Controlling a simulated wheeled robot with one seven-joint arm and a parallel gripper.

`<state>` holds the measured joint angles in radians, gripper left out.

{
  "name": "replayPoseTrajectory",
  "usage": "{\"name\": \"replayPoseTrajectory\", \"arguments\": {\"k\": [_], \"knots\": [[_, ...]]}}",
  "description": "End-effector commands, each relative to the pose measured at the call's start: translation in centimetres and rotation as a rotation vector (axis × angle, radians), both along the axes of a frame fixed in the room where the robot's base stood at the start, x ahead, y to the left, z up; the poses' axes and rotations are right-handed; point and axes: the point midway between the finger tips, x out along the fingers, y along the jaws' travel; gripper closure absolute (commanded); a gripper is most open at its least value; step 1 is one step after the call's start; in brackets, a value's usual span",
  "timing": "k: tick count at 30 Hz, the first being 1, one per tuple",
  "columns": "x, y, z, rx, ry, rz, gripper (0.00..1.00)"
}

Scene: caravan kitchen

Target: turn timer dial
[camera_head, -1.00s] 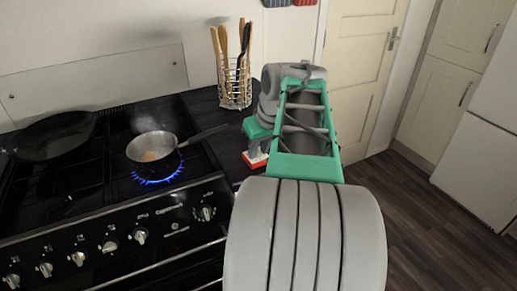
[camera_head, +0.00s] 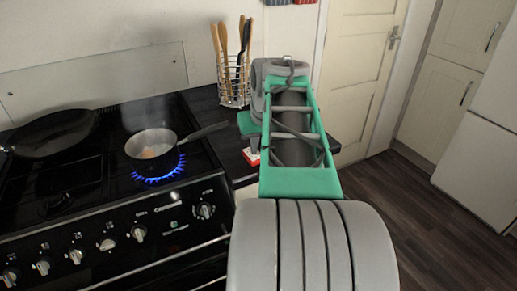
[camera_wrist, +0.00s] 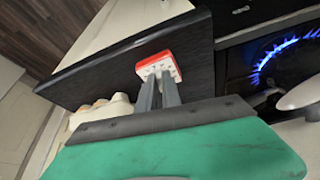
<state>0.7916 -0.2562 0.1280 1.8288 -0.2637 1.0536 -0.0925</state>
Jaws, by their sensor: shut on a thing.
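The timer is a small red and white block on the dark worktop beside the stove. In the head view only a corner of the timer (camera_head: 251,159) shows, below my green gripper body. In the wrist view the timer (camera_wrist: 173,58) shows its red edge and white face near the worktop's edge. My gripper (camera_wrist: 158,80) has its two grey fingers close together at the white face, shut on the timer's dial. The dial itself is mostly hidden by the fingers, and its setting cannot be read.
A lit gas burner (camera_head: 158,174) carries a small pan (camera_head: 150,143) with food, its handle pointing toward my arm. A utensil rack (camera_head: 234,92) stands behind the timer. A dark frying pan (camera_head: 50,135) is at the left. Floor (camera_head: 405,212) is clear at right.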

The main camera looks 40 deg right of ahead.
Motion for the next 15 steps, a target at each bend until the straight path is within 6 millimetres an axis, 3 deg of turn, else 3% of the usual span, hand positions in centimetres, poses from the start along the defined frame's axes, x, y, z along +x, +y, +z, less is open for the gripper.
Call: {"name": "replayPoseTrajectory", "arguments": {"k": [6, 15], "knots": [[0.18, 0.46, -0.52, 0.005, 0.005, -0.175, 1.00], [0.10, 0.44, -0.45, 0.006, 0.006, -0.200, 1.00]]}}
